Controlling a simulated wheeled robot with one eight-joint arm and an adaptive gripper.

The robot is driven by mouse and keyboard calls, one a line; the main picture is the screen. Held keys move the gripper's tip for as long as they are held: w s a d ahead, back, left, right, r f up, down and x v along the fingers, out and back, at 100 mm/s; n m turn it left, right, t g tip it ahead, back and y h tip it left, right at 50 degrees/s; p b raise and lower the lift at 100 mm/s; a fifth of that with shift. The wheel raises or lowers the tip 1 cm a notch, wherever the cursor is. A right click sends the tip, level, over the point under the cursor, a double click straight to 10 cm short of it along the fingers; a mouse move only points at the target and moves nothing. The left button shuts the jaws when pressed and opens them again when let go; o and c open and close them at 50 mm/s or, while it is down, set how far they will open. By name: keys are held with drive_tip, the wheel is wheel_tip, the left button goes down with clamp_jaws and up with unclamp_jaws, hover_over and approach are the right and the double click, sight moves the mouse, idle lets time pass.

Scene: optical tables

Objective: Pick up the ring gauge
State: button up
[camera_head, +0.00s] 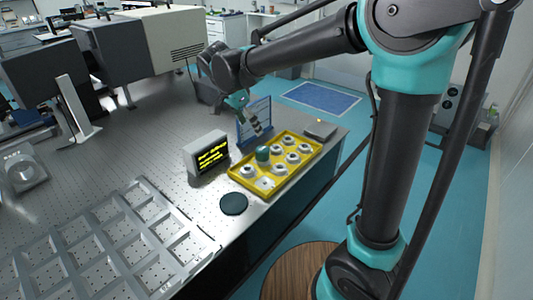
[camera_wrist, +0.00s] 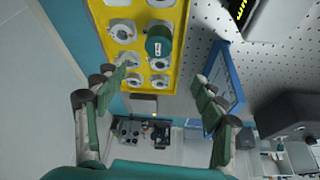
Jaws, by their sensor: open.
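A yellow tray (camera_head: 239,183) on the metal table holds several pale ring-shaped pieces with grey centres, such as one (camera_head: 248,171) at its left end. I cannot tell which is the ring gauge. A dark green cylinder (camera_head: 263,154) with a small white label stands among them. In the wrist view the tray (camera_wrist: 180,20) is at the top, with the green cylinder (camera_wrist: 158,42) and a ring piece (camera_wrist: 121,32) in it. My gripper (camera_head: 254,125) is open and empty, above the table behind the tray. In the wrist view its fingers (camera_wrist: 156,92) are spread wide.
A blue-framed panel (camera_head: 254,116) stands close to my gripper. A display box (camera_head: 205,153) with yellow text is left of the tray. A dark disc (camera_head: 233,203) lies near the table edge. A small grey block (camera_head: 320,129) sits beyond the tray. A grey rack (camera_head: 95,235) covers the near left.

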sight(263, 148)
drive_tip(key=x, duration=0.8)
drive_tip(key=shift+f, duration=0.1)
drive_tip(key=shift+x, duration=2.7)
drive_tip(key=shift+s+d, duration=0.15)
drive_tip(key=c, duration=1.6)
drive_tip(key=shift+o, duration=0.2)
